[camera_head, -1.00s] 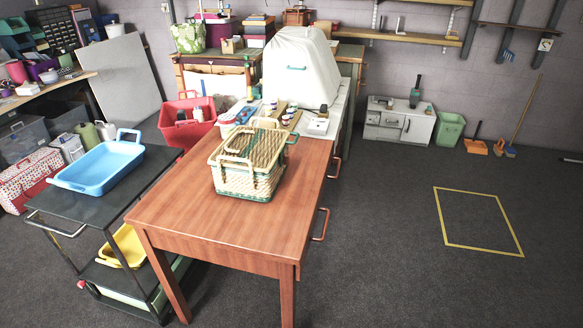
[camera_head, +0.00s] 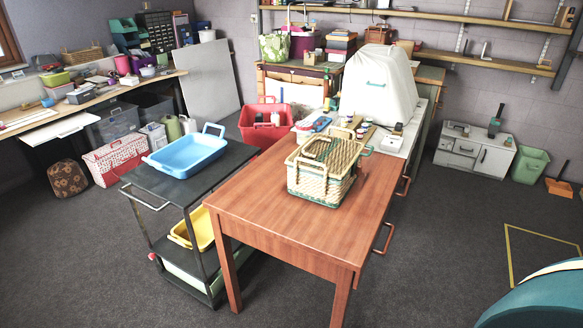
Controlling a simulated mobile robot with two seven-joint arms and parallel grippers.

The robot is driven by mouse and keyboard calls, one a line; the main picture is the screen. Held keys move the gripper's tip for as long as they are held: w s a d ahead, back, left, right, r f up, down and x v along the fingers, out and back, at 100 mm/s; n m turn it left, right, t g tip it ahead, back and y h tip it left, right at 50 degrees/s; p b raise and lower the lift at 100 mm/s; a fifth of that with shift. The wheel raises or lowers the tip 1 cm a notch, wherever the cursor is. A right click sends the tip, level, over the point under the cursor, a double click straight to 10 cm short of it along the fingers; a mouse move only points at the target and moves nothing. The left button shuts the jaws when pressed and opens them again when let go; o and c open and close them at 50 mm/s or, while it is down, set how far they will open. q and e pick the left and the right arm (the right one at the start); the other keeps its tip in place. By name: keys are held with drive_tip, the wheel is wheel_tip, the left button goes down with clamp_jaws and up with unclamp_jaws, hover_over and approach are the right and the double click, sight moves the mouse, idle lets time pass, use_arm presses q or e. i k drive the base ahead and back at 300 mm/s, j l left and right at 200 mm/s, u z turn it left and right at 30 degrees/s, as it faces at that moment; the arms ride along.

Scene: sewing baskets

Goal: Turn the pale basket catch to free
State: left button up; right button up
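The pale woven basket (camera_head: 318,186) with a green base band stands upright on the wooden table (camera_head: 290,230), towards its back half. Its lid looks closed, with pale handles on top and a green piece at its right side. The catch is too small to make out at this distance. Neither of my grippers is in view, and nothing touches the basket.
A dark trolley (camera_head: 160,186) with a blue tub (camera_head: 188,154) and a yellow tub (camera_head: 196,232) stands left of the table. A white covered shape (camera_head: 378,84) is behind the basket. A teal curved object (camera_head: 540,305) fills the lower right corner. Open floor lies right of the table.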

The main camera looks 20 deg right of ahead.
sight(358, 169)
drive_tip(key=l+u, duration=0.15)
drive_tip(key=u, duration=0.25)
drive_tip(key=l+u, duration=0.15)
drive_tip(key=u, duration=0.3)
drive_tip(key=l+u, duration=0.15)
drive_tip(key=u, duration=0.25)
drive_tip(key=k+l, duration=0.1)
drive_tip(key=l, duration=0.55)
drive_tip(key=k+l, duration=0.15)
drive_tip(key=l, duration=0.5)
drive_tip(key=k+l, duration=0.1)
drive_tip(key=l, duration=0.55)
drive_tip(key=k+l, duration=0.15)
drive_tip(key=l, duration=0.55)
drive_tip(key=k+l, duration=0.1)
drive_tip(key=l, duration=0.55)
drive_tip(key=k+l, duration=0.15)
drive_tip(key=l, duration=0.5)
drive_tip(key=k+l, duration=0.1)
drive_tip(key=l, duration=0.55)
drive_tip(key=k+l, duration=0.15)
drive_tip(key=l, duration=0.5)
